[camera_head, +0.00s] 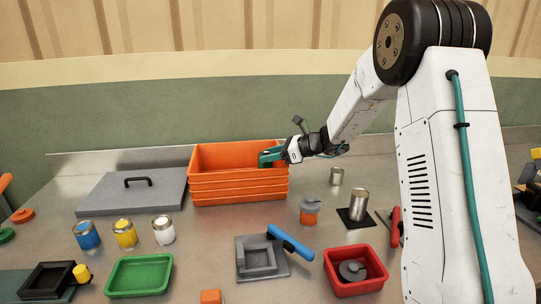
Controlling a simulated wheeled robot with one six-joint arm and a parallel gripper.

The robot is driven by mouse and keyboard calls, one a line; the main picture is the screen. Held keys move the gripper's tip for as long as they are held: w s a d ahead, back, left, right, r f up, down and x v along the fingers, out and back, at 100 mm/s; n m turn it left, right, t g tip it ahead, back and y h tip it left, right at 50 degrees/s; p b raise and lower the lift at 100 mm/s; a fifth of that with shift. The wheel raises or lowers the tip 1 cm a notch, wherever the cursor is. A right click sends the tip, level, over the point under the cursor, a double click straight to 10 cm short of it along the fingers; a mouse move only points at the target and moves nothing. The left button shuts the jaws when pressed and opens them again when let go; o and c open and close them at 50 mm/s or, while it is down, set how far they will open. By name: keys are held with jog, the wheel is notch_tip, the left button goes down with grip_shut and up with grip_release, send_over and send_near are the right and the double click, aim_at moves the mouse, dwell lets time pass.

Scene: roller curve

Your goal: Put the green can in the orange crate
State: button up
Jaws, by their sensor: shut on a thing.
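The orange crate (238,187) stands at the back middle of the steel table, open at the top. My gripper (268,157) reaches in from the right, with its teal fingers at the crate's right end, at about rim height. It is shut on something. The green can is hard to tell apart from the teal fingers and is mostly hidden there; no green can shows elsewhere on the table. I cannot tell whether the held thing touches the crate.
A grey lidded panel (132,193) lies left of the crate. A green tray (139,276), red bin (355,285) and blue-handled tool (290,242) are nearer.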

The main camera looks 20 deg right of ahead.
jog(key=shift+f, duration=0.1)
jog(key=shift+f, duration=0.5)
jog(key=o, duration=1.1)
jog(key=shift+c, duration=0.2)
